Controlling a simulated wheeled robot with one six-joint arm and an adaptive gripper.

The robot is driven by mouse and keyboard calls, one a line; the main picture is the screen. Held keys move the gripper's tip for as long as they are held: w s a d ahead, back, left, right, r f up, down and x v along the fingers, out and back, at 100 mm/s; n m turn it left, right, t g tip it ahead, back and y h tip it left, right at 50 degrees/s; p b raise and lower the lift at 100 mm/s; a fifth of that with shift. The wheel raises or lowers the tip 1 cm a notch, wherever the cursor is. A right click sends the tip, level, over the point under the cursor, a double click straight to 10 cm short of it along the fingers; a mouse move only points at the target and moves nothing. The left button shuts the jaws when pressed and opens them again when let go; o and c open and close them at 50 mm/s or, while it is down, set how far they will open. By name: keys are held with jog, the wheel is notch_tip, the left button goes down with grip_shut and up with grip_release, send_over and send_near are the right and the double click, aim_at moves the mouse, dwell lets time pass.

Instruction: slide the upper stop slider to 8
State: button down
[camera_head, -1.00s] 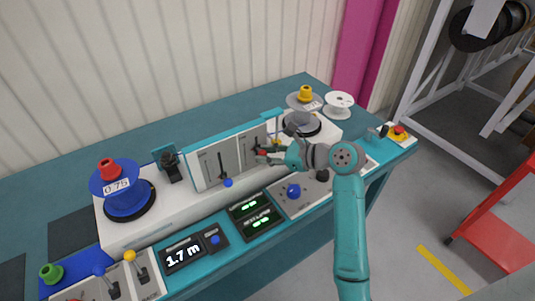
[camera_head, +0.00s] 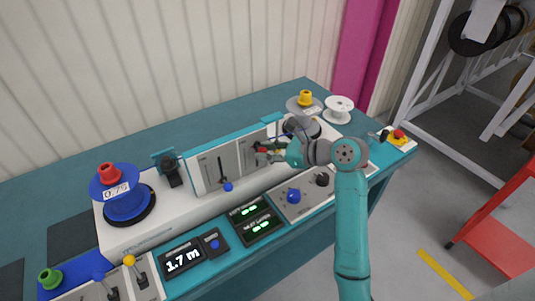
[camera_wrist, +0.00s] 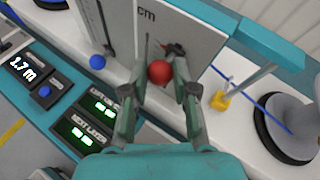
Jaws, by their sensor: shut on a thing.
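The upright grey panel (camera_head: 206,170) with teal edges stands on the white machine and has two vertical slots with sliders. The red knob (camera_wrist: 159,72) of the right slider sits between my fingertips. My gripper (camera_wrist: 160,84) is shut on this red knob, in front of the panel; the gripper also shows in the head view (camera_head: 270,153), where it largely hides the knob. The left slider's blue knob (camera_head: 228,187) is low on the panel and free; it also shows in the wrist view (camera_wrist: 97,62). The scale marks are too small to read, apart from "cm" in the wrist view.
A blue reel (camera_head: 127,203) stands left of the panel, and a grey reel (camera_head: 304,105) with a yellow knob stands right. A yellow piece (camera_wrist: 221,100) is close right of my gripper. Dark displays (camera_head: 183,259) and a dial panel (camera_head: 307,197) lie in front.

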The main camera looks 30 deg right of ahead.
jog(key=shift+r, duration=0.15)
jog(key=c, duration=0.8)
grip_release()
jog(key=v, duration=1.2)
